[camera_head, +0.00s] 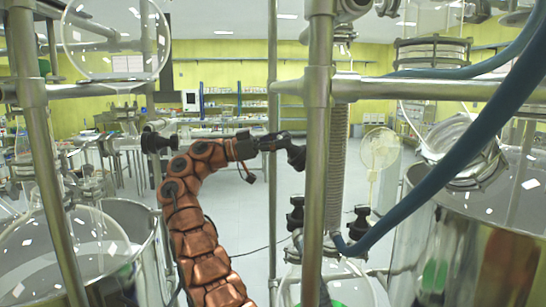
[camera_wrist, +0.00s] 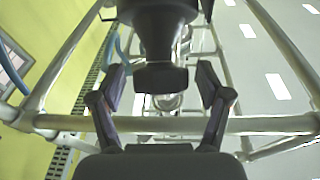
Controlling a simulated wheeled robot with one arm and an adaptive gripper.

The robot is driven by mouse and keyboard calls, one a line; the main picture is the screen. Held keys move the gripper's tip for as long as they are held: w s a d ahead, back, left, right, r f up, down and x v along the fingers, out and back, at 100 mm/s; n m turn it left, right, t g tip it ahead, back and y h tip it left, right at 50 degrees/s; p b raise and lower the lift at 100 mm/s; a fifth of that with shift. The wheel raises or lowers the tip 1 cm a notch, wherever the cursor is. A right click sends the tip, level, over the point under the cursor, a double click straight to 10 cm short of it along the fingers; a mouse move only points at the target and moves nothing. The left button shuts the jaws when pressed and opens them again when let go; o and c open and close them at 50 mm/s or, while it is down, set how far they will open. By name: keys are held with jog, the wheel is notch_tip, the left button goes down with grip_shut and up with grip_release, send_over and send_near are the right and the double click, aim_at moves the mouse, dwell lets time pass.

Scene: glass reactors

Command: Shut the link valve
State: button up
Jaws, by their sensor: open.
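In the wrist view my gripper (camera_wrist: 161,86) is open, with one finger on each side of a dark valve handle or knob (camera_wrist: 160,78). Clear gaps show between this dark part and both fingers, so nothing is gripped. I cannot tell for certain that it is the link valve. Lower in the head view, dark valve knobs (camera_head: 295,213) and (camera_head: 358,222) sit near the lower glass fittings.
Metal posts and a crossbar (camera_head: 420,88) surround my gripper closely. A thick blue hose (camera_head: 440,185) curves across the right, before a large glass vessel (camera_head: 470,255). Another glass vessel (camera_head: 60,255) stands at left. Benches (camera_head: 215,130) are far behind.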

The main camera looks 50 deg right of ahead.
jog(key=shift+f+n+t+h+b, duration=0.3)
jog(key=shift+n+t+h+b, duration=0.4)
jog(key=shift+b, duration=1.05)
jog(key=n+t+h+b, duration=0.1)
jog(key=n+t+b, duration=0.1)
jog(key=n+b, duration=0.1)
jog(key=shift+b, duration=0.7)
jog(key=n+t+b, duration=0.1)
jog(key=n+b, duration=0.1)
jog(key=shift+t+h+b, duration=0.35)
jog(key=shift+t+h, duration=0.05)
jog(key=n+t+h+b, duration=0.1)
jog(key=n+t+b, duration=0.3)
jog(key=shift+a+r, duration=0.1)
jog(key=n+t+b, duration=0.2)
jog(key=n, duration=0.1)
jog(key=shift+r+t+b, duration=0.15)
jog(key=shift+t+b, duration=0.2)
jog(key=shift+t, duration=0.05)
jog(key=shift+n+t+b, duration=0.3)
jog(key=shift+n+t, duration=0.3)
jog(key=shift+n, duration=0.1)
jog(key=shift+w+n+t+y+b, duration=0.1)
jog(key=shift+n+t+y+b, duration=0.25)
jog(key=shift+n, duration=0.25)
jog(key=shift+t, duration=0.45)
